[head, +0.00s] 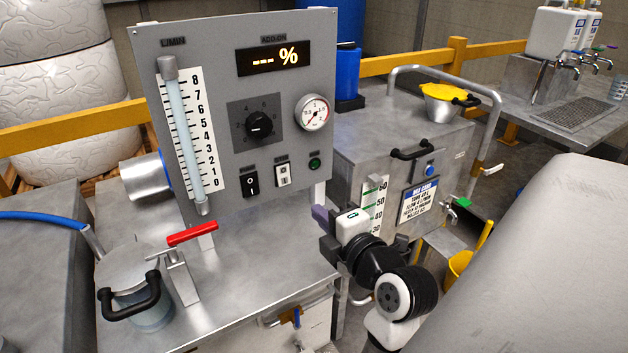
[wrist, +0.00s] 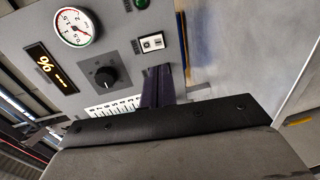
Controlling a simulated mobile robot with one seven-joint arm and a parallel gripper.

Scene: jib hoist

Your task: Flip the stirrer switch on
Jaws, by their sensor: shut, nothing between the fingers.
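A grey control panel (head: 225,110) carries two rocker switches low on its face: a black one (head: 251,185) and a white-framed one (head: 283,175). The white-framed switch also shows in the wrist view (wrist: 151,42), just beyond my fingertips; the black one does not show there. My gripper (head: 319,213) has purple fingers and is just right of and below the panel's lower right corner. Its fingers (wrist: 159,80) are together and empty, apart from the switches.
A green lamp (head: 314,163), a black knob (head: 259,125), a gauge (head: 313,112) and a flow tube (head: 182,130) share the panel. A red-handled lever (head: 192,235) and a lidded pot (head: 140,295) stand on the bench at left. A metal tank (head: 375,150) is behind my gripper.

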